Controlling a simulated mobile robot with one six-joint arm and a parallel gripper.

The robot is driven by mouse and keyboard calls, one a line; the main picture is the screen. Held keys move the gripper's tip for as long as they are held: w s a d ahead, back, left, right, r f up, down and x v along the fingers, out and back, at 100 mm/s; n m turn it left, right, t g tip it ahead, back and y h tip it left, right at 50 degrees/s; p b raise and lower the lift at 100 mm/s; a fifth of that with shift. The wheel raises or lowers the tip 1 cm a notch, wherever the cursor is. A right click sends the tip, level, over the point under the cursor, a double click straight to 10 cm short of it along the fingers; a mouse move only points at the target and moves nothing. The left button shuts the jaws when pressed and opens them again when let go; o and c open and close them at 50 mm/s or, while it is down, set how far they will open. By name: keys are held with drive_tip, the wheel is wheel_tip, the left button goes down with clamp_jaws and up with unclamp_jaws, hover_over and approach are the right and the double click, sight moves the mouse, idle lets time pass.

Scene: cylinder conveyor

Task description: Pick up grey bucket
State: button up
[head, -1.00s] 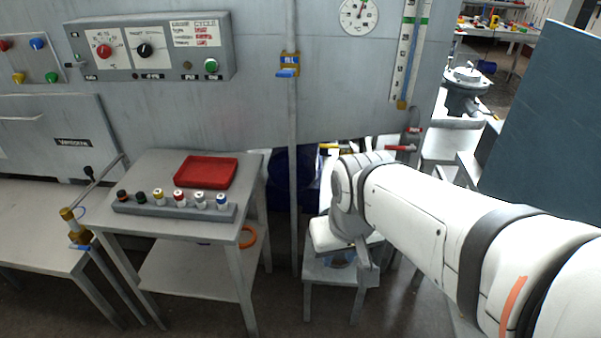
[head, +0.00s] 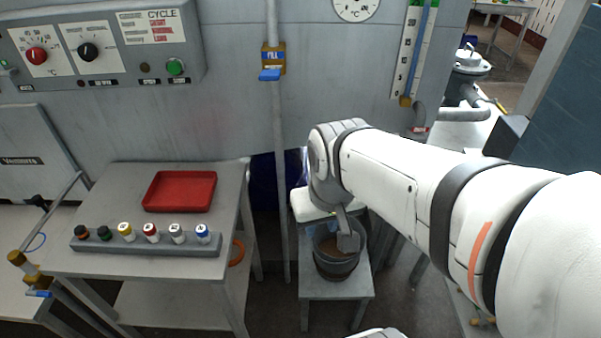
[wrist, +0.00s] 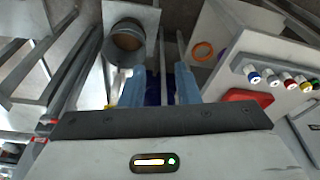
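The grey bucket (head: 336,266) stands upright on a small grey stool (head: 310,289) in the head view, with a brownish inside. My gripper (head: 348,241) overlaps the bucket's right side and rim in that view; I cannot tell whether it touches. In the wrist view the bucket (wrist: 126,44) is at upper left, beyond the left finger and outside the gap. My gripper (wrist: 159,76) shows two fingers spread apart with nothing held between them.
A grey table (head: 120,273) at left holds a red tray (head: 180,191) and a rack of several small bottles (head: 145,243). An orange ring (head: 237,253) is beneath it. A vertical pipe with a blue-handled valve (head: 271,74) runs down left of the stool. A dark blue container (head: 265,182) stands behind.

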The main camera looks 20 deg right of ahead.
drive_tip(key=w+d+f+m+h+b, duration=0.1)
drive_tip(key=w+d+f+m+b, duration=0.1)
drive_tip(key=w+f+b, duration=0.7)
drive_tip(key=w+d+f+m+h+b, duration=0.1)
drive_tip(key=w+d+f+b, duration=0.2)
drive_tip(key=w+f+b, duration=0.6)
drive_tip(key=m+h+b, duration=0.1)
drive_tip(key=m+b, duration=0.2)
drive_tip(key=b, duration=0.6)
hover_over(315, 238)
drive_tip(key=a, duration=0.1)
wheel_tip(315, 238, down, 22)
drive_tip(key=shift+t, duration=0.4)
drive_tip(key=b+x, duration=0.1)
drive_tip(key=x, duration=0.2)
drive_tip(key=b+x, duration=0.1)
drive_tip(key=x, duration=0.1)
drive_tip(key=shift+s+a+f+b, duration=0.1)
drive_tip(key=shift+s+f+b, duration=0.15)
drive_tip(key=shift+s+b, duration=0.05)
drive_tip(key=shift+r, duration=0.1)
drive_tip(key=shift+c, duration=0.3)
clamp_jaws()
